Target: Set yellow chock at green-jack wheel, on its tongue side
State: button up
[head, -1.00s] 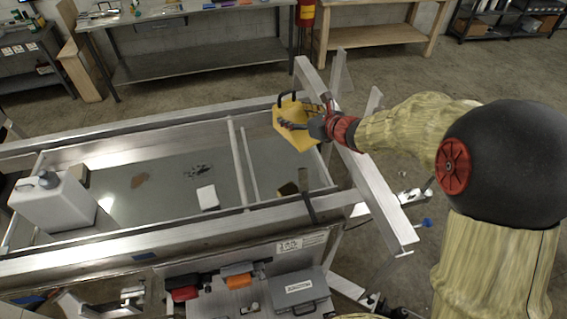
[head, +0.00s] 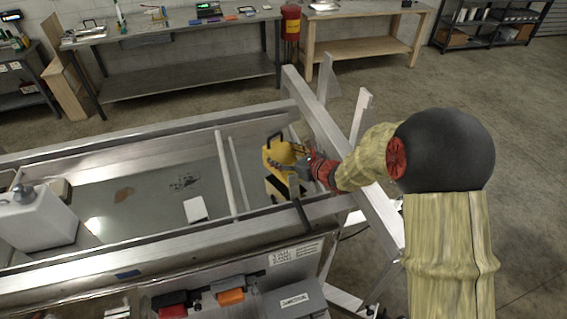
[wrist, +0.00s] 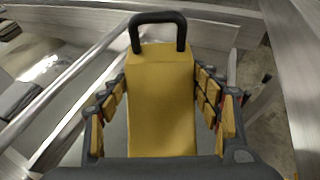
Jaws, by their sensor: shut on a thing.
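The yellow chock (head: 278,153) with a black handle is held in my gripper (head: 291,164), above the inside of the trailer frame near its right end. In the wrist view the chock (wrist: 161,100) stands between the two padded fingers of my gripper (wrist: 162,105), with its black loop handle at the far end. The fingers press along both its sides. No wheel and no green jack can be made out in either current view.
The aluminium trailer frame (head: 215,236) spans the left and middle, with a slanted beam (head: 335,135) at its right end. A white jug (head: 38,220) stands at the left. Toolboxes (head: 292,300) sit in front. Open floor (head: 480,110) lies to the right.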

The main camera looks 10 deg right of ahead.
aim_at(284, 161)
jog(key=shift+f, duration=1.5)
jog(key=shift+f, duration=0.15)
jog(key=o, duration=1.7)
jog(key=shift+c, duration=0.2)
